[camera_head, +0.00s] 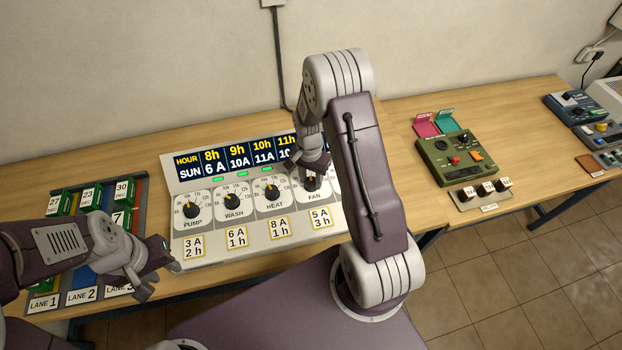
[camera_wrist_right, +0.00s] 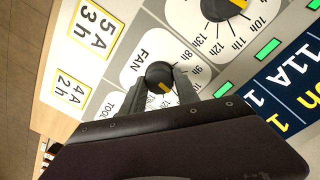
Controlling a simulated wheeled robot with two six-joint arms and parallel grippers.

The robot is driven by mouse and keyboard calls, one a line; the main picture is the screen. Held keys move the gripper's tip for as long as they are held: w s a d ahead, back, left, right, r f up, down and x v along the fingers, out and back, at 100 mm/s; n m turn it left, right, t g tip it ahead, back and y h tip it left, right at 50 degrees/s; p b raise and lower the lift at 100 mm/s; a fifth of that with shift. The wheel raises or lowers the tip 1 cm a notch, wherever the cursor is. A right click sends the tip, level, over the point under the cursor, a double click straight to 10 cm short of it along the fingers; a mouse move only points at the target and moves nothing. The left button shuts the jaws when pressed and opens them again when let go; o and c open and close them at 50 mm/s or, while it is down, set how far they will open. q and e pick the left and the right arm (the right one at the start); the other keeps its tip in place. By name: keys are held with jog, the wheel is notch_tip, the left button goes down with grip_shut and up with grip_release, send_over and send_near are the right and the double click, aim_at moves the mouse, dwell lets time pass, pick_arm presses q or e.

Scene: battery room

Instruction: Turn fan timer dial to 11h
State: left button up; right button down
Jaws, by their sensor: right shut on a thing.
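The fan timer dial is a round black knob (camera_wrist_right: 159,76) with a yellow pointer, above the word FAN in the head view. My right gripper (camera_wrist_right: 172,84) is shut on this knob, one finger on each side. In the right wrist view the pointer aims toward the lower right, near the hour marks by the gripper body. Part of the scale is hidden, so I cannot tell the exact hour. In the head view my right gripper (camera_head: 312,180) largely covers the dial. My left gripper (camera_head: 160,270) is open and empty near the panel's lower left corner.
The panel (camera_head: 215,254) also bears PUMP (camera_head: 191,210), WASH (camera_head: 234,201) and HEAT (camera_head: 273,194) dials, under an hour display (camera_head: 237,158). Lane trays (camera_head: 85,258) stand at left. A green box (camera_head: 455,158) stands right. Bare table lies between the panel and this box.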

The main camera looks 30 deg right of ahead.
aim_at(310, 180)
jog(key=shift+m, duration=0.6)
jog(key=c, duration=0.9)
grip_release()
notch_tip(310, 180, up, 9)
jog(key=shift+w+r+b, duration=0.1)
jog(key=shift+b, duration=0.45)
jog(key=shift+a, duration=0.1)
